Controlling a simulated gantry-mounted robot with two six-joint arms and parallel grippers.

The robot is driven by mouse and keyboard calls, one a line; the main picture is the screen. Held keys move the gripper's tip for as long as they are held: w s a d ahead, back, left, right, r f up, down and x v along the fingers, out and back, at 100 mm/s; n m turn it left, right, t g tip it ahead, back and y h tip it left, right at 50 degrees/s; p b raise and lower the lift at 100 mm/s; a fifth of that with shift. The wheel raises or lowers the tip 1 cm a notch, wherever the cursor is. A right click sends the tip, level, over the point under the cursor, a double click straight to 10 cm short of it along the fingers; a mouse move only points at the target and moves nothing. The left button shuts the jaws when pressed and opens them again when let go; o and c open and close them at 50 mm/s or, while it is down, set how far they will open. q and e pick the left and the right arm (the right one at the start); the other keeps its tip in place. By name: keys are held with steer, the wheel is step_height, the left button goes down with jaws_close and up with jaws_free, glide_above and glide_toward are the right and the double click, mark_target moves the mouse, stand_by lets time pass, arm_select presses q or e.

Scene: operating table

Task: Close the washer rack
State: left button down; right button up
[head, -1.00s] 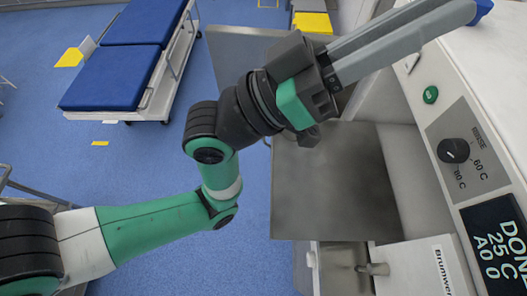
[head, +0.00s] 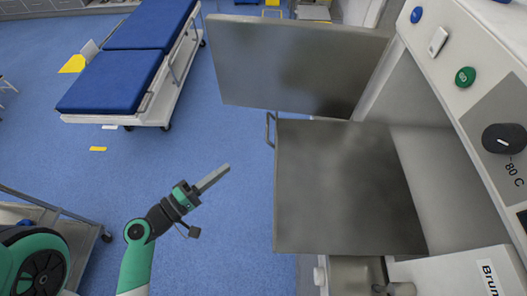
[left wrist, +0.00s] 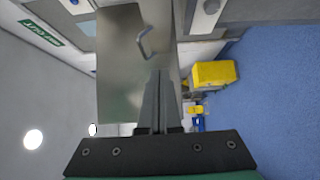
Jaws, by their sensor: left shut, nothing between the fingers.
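The washer stands at the right of the head view, with its control panel (head: 490,120) along the right side. A flat grey metal panel (head: 345,190) extends out from its front, over the floor. A second grey metal panel (head: 290,62) stands behind it. A grey handle (head: 270,130) shows at the left edge, near where the panels meet. My left gripper (head: 213,178) is shut and empty, left of the flat panel and apart from it. In the left wrist view, the shut fingers (left wrist: 155,105) point toward a grey panel (left wrist: 122,60) with a bent handle (left wrist: 147,42).
A bed with blue pads (head: 125,65) stands at the upper left. A cart (head: 92,240) is at the lower left. A sink (head: 355,272) lies below the flat panel. Blue floor is free between the bed and the washer. A yellow box (left wrist: 213,74) shows in the left wrist view.

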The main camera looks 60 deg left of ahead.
arm_select(q)
steer(key=w+p, duration=0.4)
steer(key=w, duration=0.9)
steer(key=shift+d, duration=0.45)
steer(key=shift+w+r, duration=0.1)
